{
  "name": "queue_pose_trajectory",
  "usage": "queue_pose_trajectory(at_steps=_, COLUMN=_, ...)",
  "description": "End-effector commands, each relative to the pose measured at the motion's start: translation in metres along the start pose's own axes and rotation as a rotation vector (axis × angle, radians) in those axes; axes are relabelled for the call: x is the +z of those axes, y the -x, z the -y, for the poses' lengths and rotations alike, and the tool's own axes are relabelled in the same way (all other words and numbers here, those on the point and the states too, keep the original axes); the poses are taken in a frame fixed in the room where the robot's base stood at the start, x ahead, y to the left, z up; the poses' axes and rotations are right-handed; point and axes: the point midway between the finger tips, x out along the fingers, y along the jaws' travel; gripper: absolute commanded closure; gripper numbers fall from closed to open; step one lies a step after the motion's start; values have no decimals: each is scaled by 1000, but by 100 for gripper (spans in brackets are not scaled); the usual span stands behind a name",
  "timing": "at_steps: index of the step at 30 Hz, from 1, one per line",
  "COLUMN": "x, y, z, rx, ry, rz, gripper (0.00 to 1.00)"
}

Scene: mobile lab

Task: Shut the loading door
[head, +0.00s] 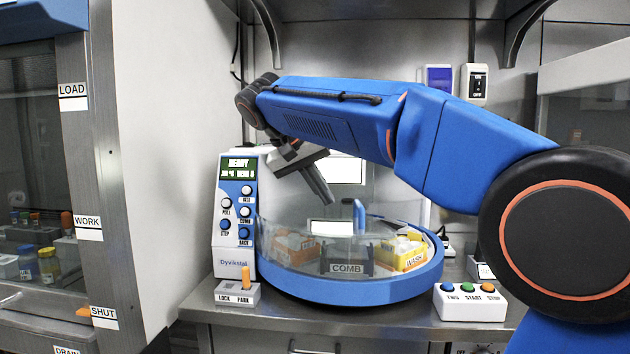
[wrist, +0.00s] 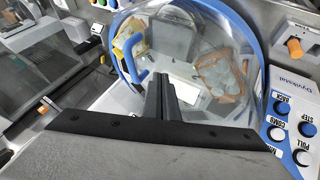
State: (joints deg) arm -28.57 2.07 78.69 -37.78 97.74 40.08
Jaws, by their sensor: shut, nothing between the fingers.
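The round staining unit has a blue rim (head: 345,291) and a clear curved door (head: 300,235) along its front. A blue upright handle (head: 360,215) stands by the clear panel. In the wrist view the handle (wrist: 139,78) is a blue bar left of my fingers, with a visible gap. The views do not clearly show how far the door stands open. My gripper (head: 328,198) is shut and empty, pointing down above the unit, left of the handle in the head view. In the wrist view my gripper (wrist: 160,82) shows both fingers together over the clear cover.
A control panel (head: 236,215) with blue buttons stands left of the unit. Orange, dark COMB (head: 347,268) and yellow WASH (head: 402,254) containers sit inside. A lock lever box (head: 237,293) and a button box (head: 470,303) stand on the bench. A labelled sash cabinet (head: 88,221) is far left.

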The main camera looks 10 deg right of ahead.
Motion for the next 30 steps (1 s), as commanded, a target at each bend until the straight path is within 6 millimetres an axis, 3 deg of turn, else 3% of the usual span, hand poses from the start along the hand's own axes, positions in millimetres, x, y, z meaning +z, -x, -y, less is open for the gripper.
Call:
queue_pose_trajectory(at_steps=3, x=0, y=-22, z=-1, rx=2, ry=0, rz=2, gripper=100)
queue_pose_trajectory(at_steps=9, x=0, y=-33, z=-24, rx=0, ry=-2, rz=1, gripper=100)
queue_pose_trajectory(at_steps=15, x=0, y=-38, z=-34, rx=-1, ry=0, rz=0, gripper=100)
queue_pose_trajectory(at_steps=30, x=0, y=-40, z=-38, rx=-5, ry=7, rz=-3, gripper=100)
